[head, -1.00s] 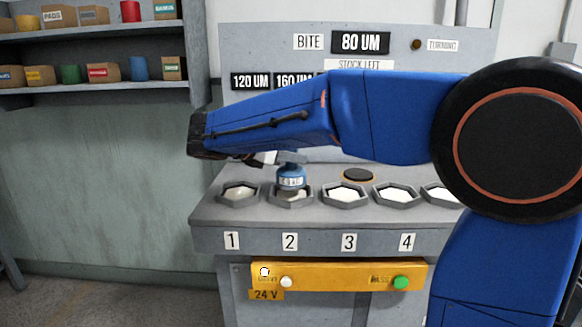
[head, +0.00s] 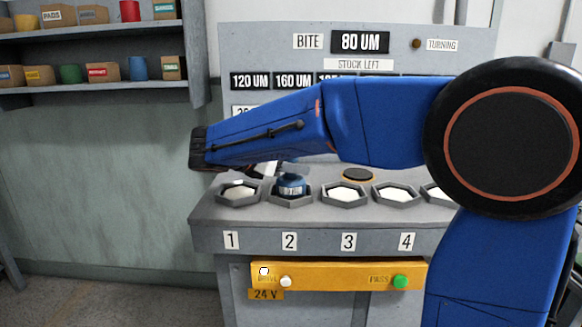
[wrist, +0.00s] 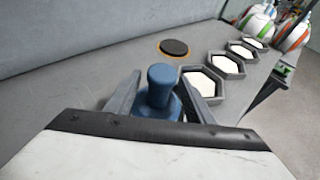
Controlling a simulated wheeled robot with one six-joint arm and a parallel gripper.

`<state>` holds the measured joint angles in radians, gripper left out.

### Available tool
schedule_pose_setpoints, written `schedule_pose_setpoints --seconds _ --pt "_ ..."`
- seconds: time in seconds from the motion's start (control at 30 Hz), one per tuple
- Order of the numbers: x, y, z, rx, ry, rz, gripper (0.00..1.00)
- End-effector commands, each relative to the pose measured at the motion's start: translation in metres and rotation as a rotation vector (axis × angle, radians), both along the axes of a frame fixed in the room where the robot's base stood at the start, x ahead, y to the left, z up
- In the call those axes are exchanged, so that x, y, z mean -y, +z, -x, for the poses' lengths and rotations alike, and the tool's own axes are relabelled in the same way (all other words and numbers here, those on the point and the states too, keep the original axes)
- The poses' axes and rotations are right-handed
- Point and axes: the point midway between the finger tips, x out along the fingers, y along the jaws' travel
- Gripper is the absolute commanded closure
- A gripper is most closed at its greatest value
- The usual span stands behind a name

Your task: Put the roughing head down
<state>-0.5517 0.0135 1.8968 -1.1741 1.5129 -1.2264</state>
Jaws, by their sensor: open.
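The fingers are open, one on each side of the knob, with gaps showing. In the head view my gripper (head: 272,170) is partly hidden behind my arm, just above the piece. The piece's base is hidden by the holder's rim.
Holders above numbers 1 (head: 238,193), 3 (head: 345,194) and 4 (head: 397,194) show pale insides and no head. A dark round disc (head: 358,175) lies behind them. A yellow panel with buttons (head: 338,276) is on the front. Shelves of boxes (head: 95,85) stand at left.

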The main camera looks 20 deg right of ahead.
Motion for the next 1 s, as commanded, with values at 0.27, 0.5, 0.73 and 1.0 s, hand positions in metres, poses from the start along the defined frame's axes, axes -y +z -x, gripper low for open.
schedule_pose_setpoints --seconds 0.27,0.5,0.73,1.0 --pt "-0.016 0.009 0.007 0.001 0.004 0.000 0.51" --pt "-0.052 0.026 0.025 0.000 0.003 0.000 0.51" --pt "-0.082 0.040 0.041 0.000 0.003 0.000 0.51" --pt "-0.098 0.048 0.050 -0.001 0.000 0.000 0.51"
